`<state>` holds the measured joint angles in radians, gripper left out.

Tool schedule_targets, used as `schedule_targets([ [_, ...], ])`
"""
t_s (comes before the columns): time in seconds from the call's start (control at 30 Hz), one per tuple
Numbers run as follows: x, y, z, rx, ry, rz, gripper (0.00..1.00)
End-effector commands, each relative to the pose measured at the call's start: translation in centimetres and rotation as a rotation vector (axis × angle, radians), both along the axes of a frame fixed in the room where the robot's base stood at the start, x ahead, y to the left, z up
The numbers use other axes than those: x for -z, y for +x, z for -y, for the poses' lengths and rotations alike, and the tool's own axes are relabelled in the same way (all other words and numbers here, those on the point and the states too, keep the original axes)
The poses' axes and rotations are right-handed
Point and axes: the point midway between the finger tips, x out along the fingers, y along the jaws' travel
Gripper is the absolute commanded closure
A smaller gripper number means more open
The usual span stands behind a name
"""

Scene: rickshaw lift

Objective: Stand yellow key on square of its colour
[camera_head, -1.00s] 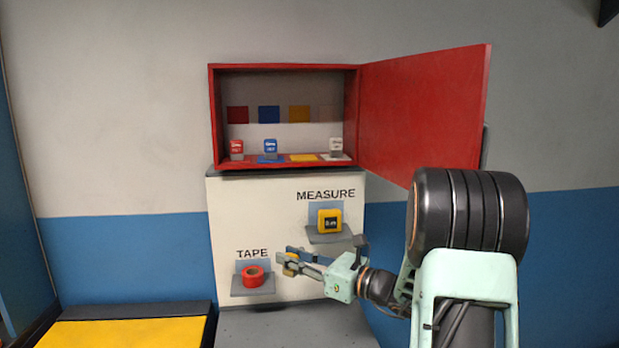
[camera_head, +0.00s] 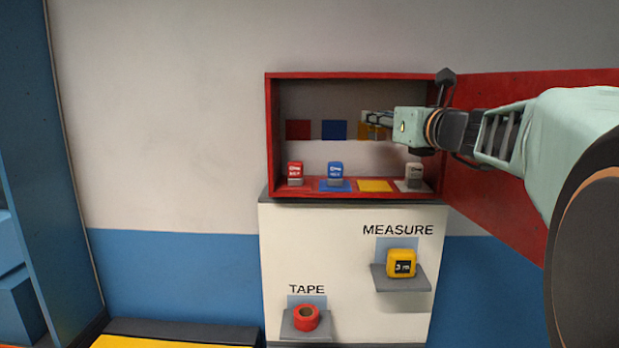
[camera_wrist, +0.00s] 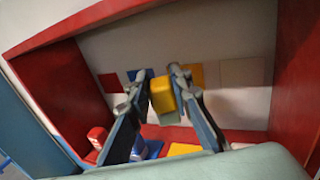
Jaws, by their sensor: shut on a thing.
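My gripper (camera_head: 372,124) is at the open front of the red cabinet (camera_head: 270,130), at the height of the coloured back squares. It is shut on the yellow key (camera_wrist: 162,95), which shows between the fingers in the wrist view as a yellow block. In the head view the key is hard to make out against the fingers and the yellow back square. The yellow floor square (camera_head: 375,186) is bare and lies below the gripper. It also shows in the wrist view (camera_wrist: 183,149), partly hidden by a finger.
The red door (camera_head: 500,180) is open at the right, behind my arm. A yellow tape measure (camera_head: 401,263) and red tape (camera_head: 306,317) sit on shelves below.

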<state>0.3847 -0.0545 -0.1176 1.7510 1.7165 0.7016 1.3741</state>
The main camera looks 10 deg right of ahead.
Motion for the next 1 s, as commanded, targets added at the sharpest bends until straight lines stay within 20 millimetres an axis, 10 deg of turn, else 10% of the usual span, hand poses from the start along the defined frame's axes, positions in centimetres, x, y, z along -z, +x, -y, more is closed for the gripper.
schedule_targets([
  [0.7,9.4,0.0,0.0,-0.002,0.002,-0.004,1.0],
  [1.0,10.1,0.0,0.0,-0.001,-0.001,0.0,1.0],
])
